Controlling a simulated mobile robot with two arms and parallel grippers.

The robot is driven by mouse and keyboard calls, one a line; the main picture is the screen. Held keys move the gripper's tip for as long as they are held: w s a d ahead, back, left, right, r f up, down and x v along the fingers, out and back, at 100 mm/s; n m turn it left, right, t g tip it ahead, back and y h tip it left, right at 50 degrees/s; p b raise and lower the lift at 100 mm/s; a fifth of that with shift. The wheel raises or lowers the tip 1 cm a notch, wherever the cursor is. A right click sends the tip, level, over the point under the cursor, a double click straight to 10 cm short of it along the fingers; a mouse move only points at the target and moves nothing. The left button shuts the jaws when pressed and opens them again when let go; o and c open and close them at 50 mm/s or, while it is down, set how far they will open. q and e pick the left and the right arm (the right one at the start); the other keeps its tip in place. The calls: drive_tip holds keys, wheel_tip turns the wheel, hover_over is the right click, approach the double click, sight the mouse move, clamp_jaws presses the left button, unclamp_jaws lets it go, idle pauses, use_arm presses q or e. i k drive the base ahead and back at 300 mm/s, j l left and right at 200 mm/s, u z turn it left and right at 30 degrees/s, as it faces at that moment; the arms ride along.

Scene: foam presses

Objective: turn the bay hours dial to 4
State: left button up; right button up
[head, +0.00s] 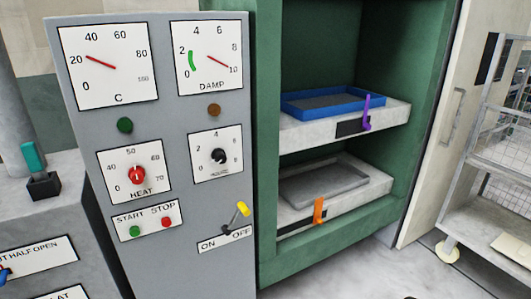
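The hours dial is a black knob (218,156) on a white square plate (231,138) on the grey control panel (185,208). The plate carries numbers including 2, 4 and 6, with 4 near the top. The label under the knob is small and blurred. I cannot tell exactly which number the knob points at. Neither of my grippers shows in the head view, and nothing touches the knob.
A red HEAT knob (137,175) sits left of the dial; START (134,231) and STOP (168,222) buttons are below that. A yellow-tipped lever (241,211) stands under the dial. A green cabinet (345,246) holds a blue tray (306,102) and a grey tray (300,190).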

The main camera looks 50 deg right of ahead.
sight(218, 155)
drive_tip(key=z, duration=1.15)
